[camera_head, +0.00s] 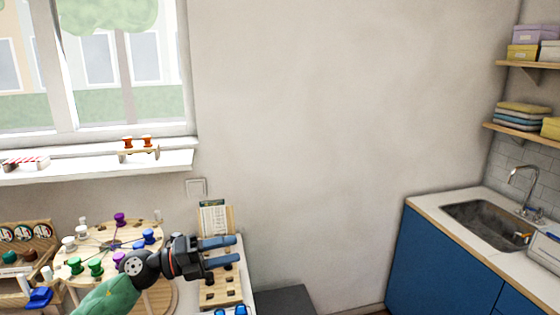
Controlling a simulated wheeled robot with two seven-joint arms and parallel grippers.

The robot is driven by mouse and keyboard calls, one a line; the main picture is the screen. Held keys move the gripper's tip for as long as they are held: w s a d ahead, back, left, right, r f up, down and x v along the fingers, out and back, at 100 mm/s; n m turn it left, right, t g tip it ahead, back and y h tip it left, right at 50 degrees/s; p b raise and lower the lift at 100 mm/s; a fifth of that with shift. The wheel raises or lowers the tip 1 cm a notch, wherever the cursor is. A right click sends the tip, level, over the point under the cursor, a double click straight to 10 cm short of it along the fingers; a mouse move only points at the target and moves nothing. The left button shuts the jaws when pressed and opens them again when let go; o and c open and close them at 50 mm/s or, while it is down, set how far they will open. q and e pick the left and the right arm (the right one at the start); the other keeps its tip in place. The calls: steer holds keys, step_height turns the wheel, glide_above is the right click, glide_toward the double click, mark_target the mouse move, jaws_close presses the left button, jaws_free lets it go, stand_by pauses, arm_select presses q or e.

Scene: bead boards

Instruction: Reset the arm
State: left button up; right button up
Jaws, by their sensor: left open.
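My left arm comes in from the bottom left with a green sleeve. Its gripper (236,251) points right, its two blue fingers apart with nothing seen between them. It is over the wooden bead board (238,292), which has dark holes and is partly hidden by the fingers. A round wooden board (95,244) with green, white, blue and purple beads lies to the left, partly covered by my arm. My right gripper does not show.
A small chart (215,216) stands behind the bead board. Blue pieces (231,311) are cut off at the bottom edge. A wooden rack (28,240) is at far left. The window sill (90,167) is above. A blue cabinet with a sink (490,222) is at the right.

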arm_select(q)
steer(key=s+a+f+n+t+y, duration=0.3)
steer(key=a+f+n+t+y, duration=0.25)
steer(key=f+n+y, duration=0.75)
steer(key=s+a+f+n+t+y, duration=0.3)
steer(key=a+f+n+t+y, duration=0.4)
steer(key=n, duration=1.2)
steer(key=s+d+f+n+g+h, duration=0.1)
steer(key=s+d+f+g, duration=0.1)
steer(key=s+f+g, duration=0.8)
steer(key=s+d+f+n+g+h, duration=0.1)
steer(key=s+f+g, duration=0.45)
steer(key=s, duration=0.95)
step_height(320, 180, down, 23)
steer(key=w+d, duration=0.2)
steer(key=s+f, duration=0.3)
steer(key=f, duration=0.9)
steer(key=s+f, duration=0.4)
steer(key=f, duration=0.7)
steer(key=shift+d+f, duration=0.4)
steer(key=shift+d, duration=0.05)
